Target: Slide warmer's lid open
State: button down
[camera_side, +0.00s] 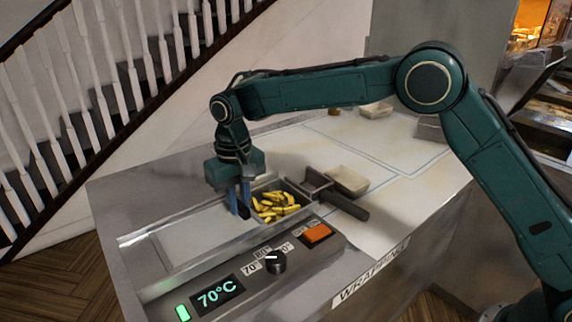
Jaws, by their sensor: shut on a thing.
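The warmer (222,254) is a metal unit set in the left end of the counter. Its lid (190,236) looks like a pale flat panel lying over the left part of the warmer's opening. The right part of the opening is uncovered and shows yellow fries (275,206). My gripper (242,212) points down at the lid's right end, with its blue fingers shut on a small dark piece that looks like the lid's handle. The fingers hide most of that handle.
A scoop with a dark handle (347,205) lies just right of the fries. A beige tray (348,181) sits behind it. In front are a dial (276,261), an orange switch (317,233) and a 70°C display (217,292). The counter at the back right is mostly clear.

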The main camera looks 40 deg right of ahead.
aim_at(223, 220)
jog(key=shift+a+r, duration=0.1)
jog(key=shift+a, duration=2.05)
jog(key=c, duration=1.4)
grip_release()
jog(key=shift+o, duration=0.2)
notch_tip(223, 220, up, 14)
jog(key=shift+d, duration=0.1)
